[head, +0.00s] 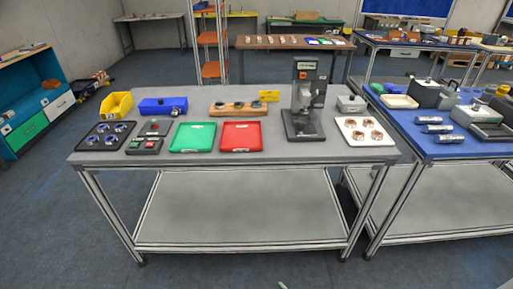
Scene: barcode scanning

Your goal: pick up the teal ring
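No ring stands out clearly as teal at this size. A wooden board (236,112) at the back middle of the grey table holds small dark round pieces, perhaps greyish teal, too small to tell. A black tray (91,142) at the left holds several blue-violet rings (121,127). A white tray (347,125) at the right holds several copper-coloured rings (358,135). My gripper is not recognisable in the head view; only a small pale piece shows at the bottom edge, and I cannot tell what it is.
The grey table (270,154) also bears a green tray (192,137), a red tray (241,137), a tall dark press (305,100), a yellow bin (116,105) and a blue box (163,106). A cluttered blue table (445,150) adjoins at right. Floor in front is clear.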

